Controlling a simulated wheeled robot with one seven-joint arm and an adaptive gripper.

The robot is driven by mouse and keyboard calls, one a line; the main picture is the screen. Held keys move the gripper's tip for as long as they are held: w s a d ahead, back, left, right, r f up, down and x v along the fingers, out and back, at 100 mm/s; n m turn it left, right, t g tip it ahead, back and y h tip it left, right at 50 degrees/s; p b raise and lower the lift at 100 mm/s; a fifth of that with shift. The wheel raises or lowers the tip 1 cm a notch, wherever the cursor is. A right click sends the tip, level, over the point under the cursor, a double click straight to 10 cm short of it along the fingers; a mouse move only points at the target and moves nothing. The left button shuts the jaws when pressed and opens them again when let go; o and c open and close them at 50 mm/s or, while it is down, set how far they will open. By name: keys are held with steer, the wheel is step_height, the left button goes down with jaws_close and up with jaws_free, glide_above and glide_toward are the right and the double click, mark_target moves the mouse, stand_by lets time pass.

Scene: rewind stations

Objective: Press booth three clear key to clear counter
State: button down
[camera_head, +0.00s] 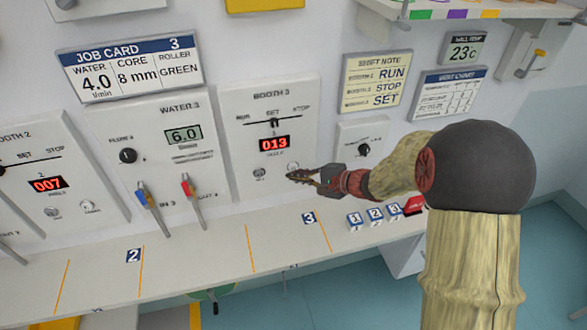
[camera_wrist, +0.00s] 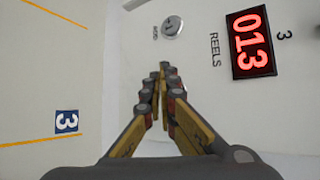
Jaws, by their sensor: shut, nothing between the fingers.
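The booth three panel (camera_head: 236,120) is on the wall, with its switch (camera_head: 274,124) pointing up at SET. Its red counter (camera_head: 274,143) reads 013, and this counter (camera_wrist: 249,42) also shows in the wrist view. Below it, the left round key (camera_head: 259,173) is clear of my gripper; the wrist view shows a key (camera_wrist: 172,27) labelled ADD. The right round key (camera_head: 293,166) shows just above my fingertips, its label unreadable. My gripper (camera_head: 291,176) is shut and empty in front of the panel's lower right. In the wrist view my fingertips (camera_wrist: 164,68) hide the panel behind them; contact cannot be told.
A small knob box (camera_head: 361,150) is on the wall to the right of my gripper. The shelf (camera_head: 190,245) below holds numbered blocks (camera_head: 376,214) and a red item (camera_head: 413,205) near my arm. Two levers (camera_head: 190,190) stand out on the left.

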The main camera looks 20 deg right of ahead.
steer(key=shift+w, duration=0.15)
steer(key=shift+w+b, duration=0.25)
steer(key=shift+b, duration=0.1)
steer(key=shift+w+b, duration=0.3)
steer(key=shift+w, duration=0.1)
stand_by(0.5)
steer(key=shift+s, duration=0.2)
steer(key=shift+s+b, duration=0.4)
steer(key=shift+s, duration=0.2)
steer(key=shift+s+b, duration=0.65)
steer(key=shift+s, duration=1.9)
